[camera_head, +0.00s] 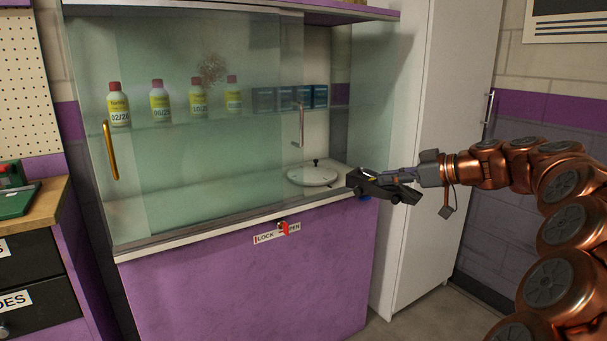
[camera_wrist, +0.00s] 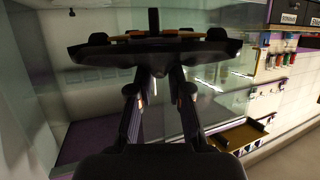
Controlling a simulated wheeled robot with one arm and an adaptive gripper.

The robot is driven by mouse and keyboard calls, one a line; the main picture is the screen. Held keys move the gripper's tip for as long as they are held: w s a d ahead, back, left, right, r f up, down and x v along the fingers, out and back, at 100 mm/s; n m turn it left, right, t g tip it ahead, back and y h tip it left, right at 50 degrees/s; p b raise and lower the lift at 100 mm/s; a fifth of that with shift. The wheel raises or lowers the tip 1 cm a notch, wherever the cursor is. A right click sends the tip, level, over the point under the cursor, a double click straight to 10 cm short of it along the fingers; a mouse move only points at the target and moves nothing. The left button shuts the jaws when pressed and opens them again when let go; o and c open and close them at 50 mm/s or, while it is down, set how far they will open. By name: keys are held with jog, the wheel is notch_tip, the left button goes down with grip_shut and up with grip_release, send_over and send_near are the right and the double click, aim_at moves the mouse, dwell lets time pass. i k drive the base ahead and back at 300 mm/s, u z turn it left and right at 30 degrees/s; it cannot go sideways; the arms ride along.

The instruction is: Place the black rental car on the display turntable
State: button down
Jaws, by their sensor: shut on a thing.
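The black rental car (camera_head: 385,188) is held at the end of my arm in the head view, just right of the cabinet's front opening. My gripper (camera_head: 408,174) is shut on it. In the wrist view the dark car (camera_wrist: 155,52) spans the top, and my gripper's two fingers (camera_wrist: 160,88) reach its near side. The display turntable (camera_head: 313,178) is a round white disc with a small black post, on the right end of the cabinet floor. The car is to the right of the disc and apart from it in the picture.
The glass-front cabinet has sliding panes with a yellow handle (camera_head: 110,150) and a pale handle (camera_head: 301,125). Several bottles (camera_head: 160,102) and dark blue boxes (camera_head: 290,98) stand on its shelf. A red knob (camera_head: 284,229) sits by the lock label. A tall white locker (camera_head: 430,120) stands right.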

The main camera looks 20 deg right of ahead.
aim_at(312, 176)
jog(key=i, duration=1.6)
